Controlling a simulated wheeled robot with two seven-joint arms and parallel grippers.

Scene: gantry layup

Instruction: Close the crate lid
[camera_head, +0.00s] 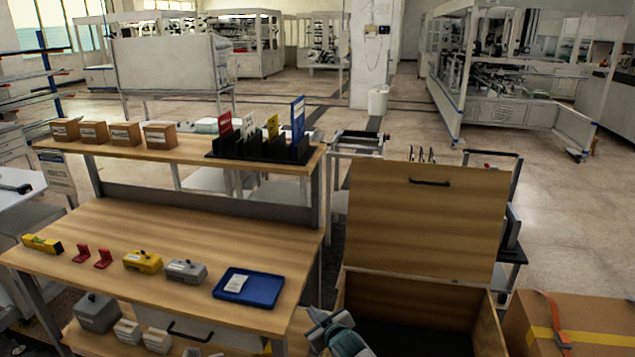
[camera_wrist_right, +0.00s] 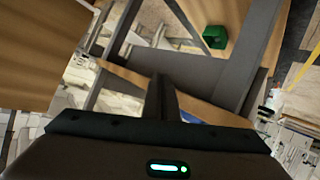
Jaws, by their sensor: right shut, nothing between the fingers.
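The wooden crate (camera_head: 488,325) stands at the lower right in the head view, its inside dark. Its lid (camera_head: 425,230) stands open, raised nearly upright at the back of the crate, with a dark handle (camera_head: 429,182) near its top edge. My right gripper (camera_head: 322,322) is low in the head view, left of the crate's opening and apart from the lid. In the right wrist view its fingers (camera_wrist_right: 161,97) are together and hold nothing. A wooden panel (camera_wrist_right: 45,50) at the upper left there may be the lid; I cannot tell. My left gripper is not in view.
A wooden workbench (camera_head: 150,225) with a blue tray (camera_head: 248,287) stands left of the crate. A cardboard box (camera_head: 590,320) with a yellow stripe and an orange strap is at its right. A cart (camera_head: 508,245) stands behind the lid. A green object (camera_wrist_right: 215,37) shows in the wrist view.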

